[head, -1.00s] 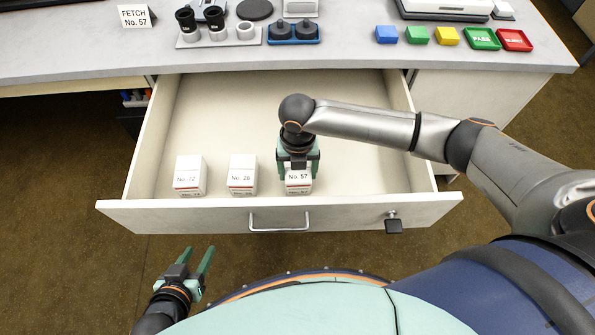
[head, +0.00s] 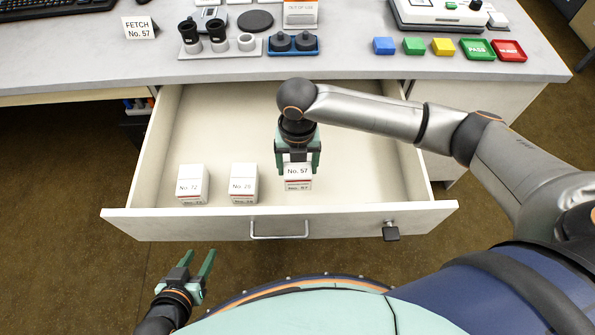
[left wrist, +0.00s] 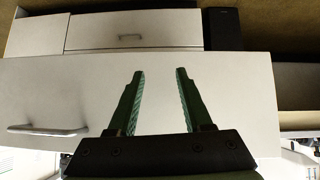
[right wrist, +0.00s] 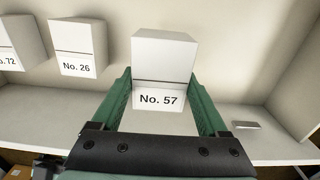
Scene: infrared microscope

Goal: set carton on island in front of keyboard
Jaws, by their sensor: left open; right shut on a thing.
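The white carton labelled No. 57 (head: 298,182) is in the open drawer's space, at the right of two other cartons. My right gripper (head: 297,165) points down and is shut on it, one finger on each side; the right wrist view shows the carton (right wrist: 162,60) between the fingers (right wrist: 165,105). Whether its bottom is clear of the drawer floor is hard to tell. My left gripper (head: 198,268) is open and empty in front of the drawer, low at the left. The black keyboard (head: 60,8) shows partly at the desk's top left.
Cartons No. 72 (head: 192,185) and No. 26 (head: 243,184) stand in the drawer (head: 180,224). The desk (head: 90,60) holds a FETCH No. 57 sign (head: 140,28), eyepieces (head: 217,35), a blue holder (head: 292,45), coloured blocks (head: 413,46) and PASS (head: 477,49) and reject trays (head: 508,50).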

